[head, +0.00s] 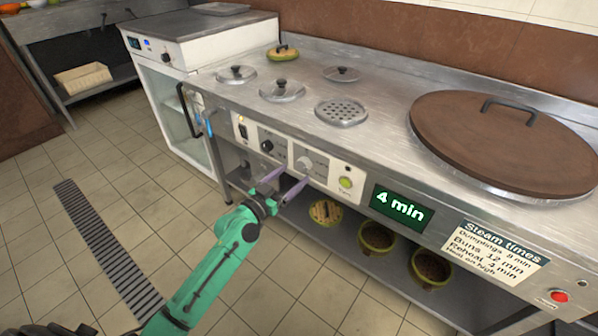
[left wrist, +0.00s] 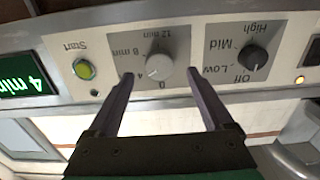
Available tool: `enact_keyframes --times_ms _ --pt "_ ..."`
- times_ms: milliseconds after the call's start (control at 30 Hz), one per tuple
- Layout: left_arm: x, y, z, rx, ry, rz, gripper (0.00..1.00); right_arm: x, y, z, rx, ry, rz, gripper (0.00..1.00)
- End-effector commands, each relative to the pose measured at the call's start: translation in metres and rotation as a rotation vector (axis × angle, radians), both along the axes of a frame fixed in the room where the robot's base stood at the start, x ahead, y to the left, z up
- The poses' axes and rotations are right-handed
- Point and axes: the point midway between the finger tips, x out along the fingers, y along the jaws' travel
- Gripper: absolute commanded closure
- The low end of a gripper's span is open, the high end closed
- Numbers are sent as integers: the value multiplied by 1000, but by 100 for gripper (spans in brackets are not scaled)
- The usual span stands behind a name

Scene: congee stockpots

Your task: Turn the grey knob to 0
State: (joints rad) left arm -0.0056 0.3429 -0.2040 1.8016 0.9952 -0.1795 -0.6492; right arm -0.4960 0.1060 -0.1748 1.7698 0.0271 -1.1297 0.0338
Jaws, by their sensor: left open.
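The grey knob (head: 303,163) is on a light grey dial plate on the steam counter's front panel. In the left wrist view, the knob (left wrist: 160,67) appears upside down, with 0, 8 min and 12 min marks around it. A light mark on its face seems to point to the picture's lower left, away from 0. My left gripper (head: 293,174) is open in front of the panel. In the wrist view, its fingertips (left wrist: 160,75) lie either side of the knob with gaps; contact is not visible. The green display (head: 400,205) reads 4 min. My right gripper is out of view.
A black Off/Low/Mid/High knob (head: 267,146) sits beside the grey knob, and a lit green Start button (head: 346,183) on the other side. A red button (head: 558,296) is farther right. A black handle (head: 188,110) projects at left.

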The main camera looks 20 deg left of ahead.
Motion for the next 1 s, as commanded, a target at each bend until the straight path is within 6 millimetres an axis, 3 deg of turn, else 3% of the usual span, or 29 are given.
enact_keyframes --times_ms 100,200,467,700,1000 --pt "22 -9 0 -3 -1 0 15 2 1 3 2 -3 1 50" --pt "31 -13 -1 0 0 0 15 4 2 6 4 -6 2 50" --pt "34 -14 -1 1 2 -1 15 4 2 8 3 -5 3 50" --pt "34 -14 -1 1 2 -1 100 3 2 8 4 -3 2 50" --pt "34 -14 -1 -26 13 -1 100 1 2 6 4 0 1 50"
